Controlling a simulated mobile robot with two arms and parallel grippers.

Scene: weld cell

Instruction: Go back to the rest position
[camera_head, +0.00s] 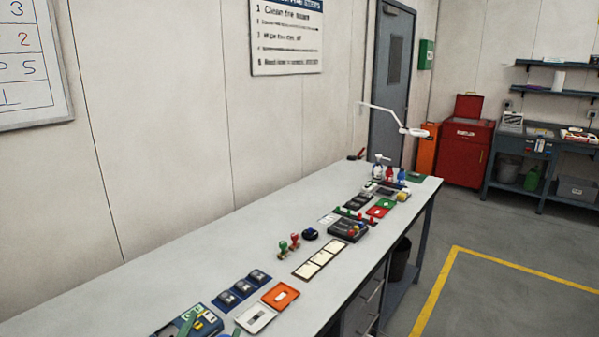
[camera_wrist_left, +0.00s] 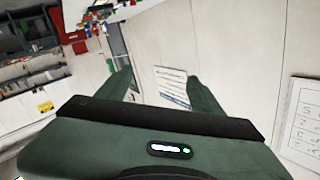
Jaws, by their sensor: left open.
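My left gripper (camera_wrist_left: 160,80) shows in the left wrist view as a dark green body with two green fingers spread apart. It is open, with nothing between the fingers but the far wall and the sign. The workbench (camera_head: 150,262) runs from the lower left to the far middle in the head view. At the bottom edge of the head view, green shapes show over a blue tray (camera_head: 168,327); I cannot tell whether they are part of my gripper. My right gripper is in neither view.
An orange tray (camera_head: 281,295), a long pale-panelled tray (camera_head: 320,258) and stamps (camera_head: 289,243) lie on the bench, with bottles (camera_head: 380,165) at its far end. A red cabinet (camera_head: 467,140) stands beyond. The floor inside the yellow line (camera_head: 440,287) is clear.

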